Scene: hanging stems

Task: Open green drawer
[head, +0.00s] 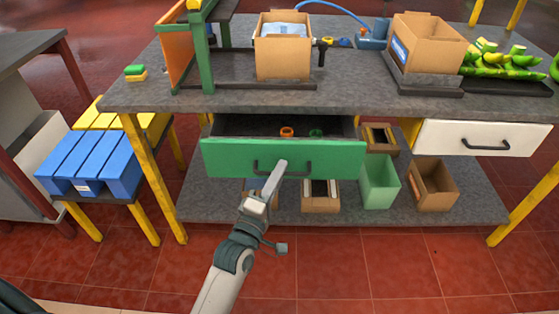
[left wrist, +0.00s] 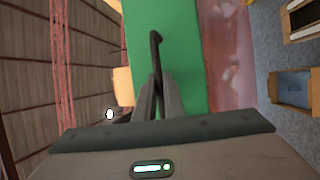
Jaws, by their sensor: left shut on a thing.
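The green drawer (head: 225,158) is pulled out from under the grey workbench, and its dark inside shows. A small orange ring-like item (head: 287,132) and a small green one (head: 316,133) lie in it. Its dark handle (head: 302,170) is on the front panel. My left gripper (head: 278,170) is at the handle, shut on it. In the left wrist view the two fingers (left wrist: 157,98) close around the dark handle (left wrist: 155,50) against the green front (left wrist: 182,45). My right gripper is not in view.
A white drawer (head: 485,138) at the right is closed. Cardboard boxes (head: 432,185) and a green bin (head: 379,182) stand on the lower shelf. Blue boxes (head: 90,165) sit on a low stand at the left. The red tiled floor before the bench is clear.

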